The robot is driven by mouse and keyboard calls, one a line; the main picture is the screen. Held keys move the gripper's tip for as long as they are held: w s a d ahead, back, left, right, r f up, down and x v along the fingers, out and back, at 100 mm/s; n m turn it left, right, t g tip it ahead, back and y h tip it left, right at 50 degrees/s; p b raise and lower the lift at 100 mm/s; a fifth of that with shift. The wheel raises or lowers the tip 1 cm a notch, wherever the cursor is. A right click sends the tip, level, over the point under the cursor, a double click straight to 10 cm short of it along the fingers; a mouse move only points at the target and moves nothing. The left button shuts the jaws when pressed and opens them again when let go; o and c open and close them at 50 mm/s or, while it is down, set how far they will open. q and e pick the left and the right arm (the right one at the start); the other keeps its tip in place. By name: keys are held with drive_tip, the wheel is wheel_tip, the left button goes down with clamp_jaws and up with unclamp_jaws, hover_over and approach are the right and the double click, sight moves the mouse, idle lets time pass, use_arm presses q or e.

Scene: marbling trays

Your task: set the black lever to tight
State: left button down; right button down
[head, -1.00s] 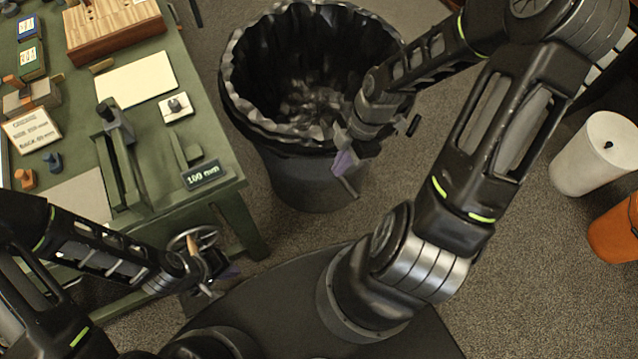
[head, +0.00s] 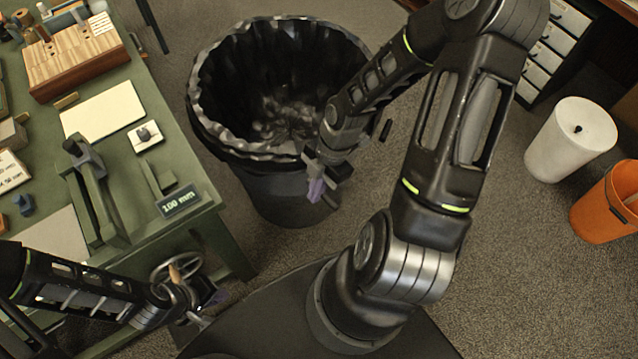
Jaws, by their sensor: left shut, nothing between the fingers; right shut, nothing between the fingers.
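A small dark knob or lever (head: 145,134) sits on a white plate (head: 154,146) near the right side of the green table (head: 150,234). I cannot tell for certain that it is the black lever, and its markings are too small to read. My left gripper (head: 214,300) is shut and empty, low beside the table's front edge, close to a handwheel (head: 160,273) and well apart from the plate. My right gripper (head: 322,195) is shut and empty in front of the black bin, off the table to the right.
A grey clamp-like fixture (head: 90,190) and a "100 mm" sign (head: 178,200) stand on the table. A wooden block (head: 75,60) and pale sheet (head: 102,110) lie behind. A lined black bin (head: 270,170) stands right of the table. A white cylinder (head: 570,145) and orange bucket (head: 600,215) are far right.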

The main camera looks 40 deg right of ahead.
sight(322, 198)
use_arm(q)
drive_tip(key=shift+r+p, duration=0.4)
drive_tip(key=shift+p, duration=0.2)
use_arm(e)
drive_tip(key=f, duration=0.2)
drive_tip(key=d+f, duration=0.1)
drive_tip(key=f, duration=0.1)
drive_tip(key=d+f, duration=0.1)
drive_tip(key=f, duration=0.1)
drive_tip(key=shift+w, duration=0.1)
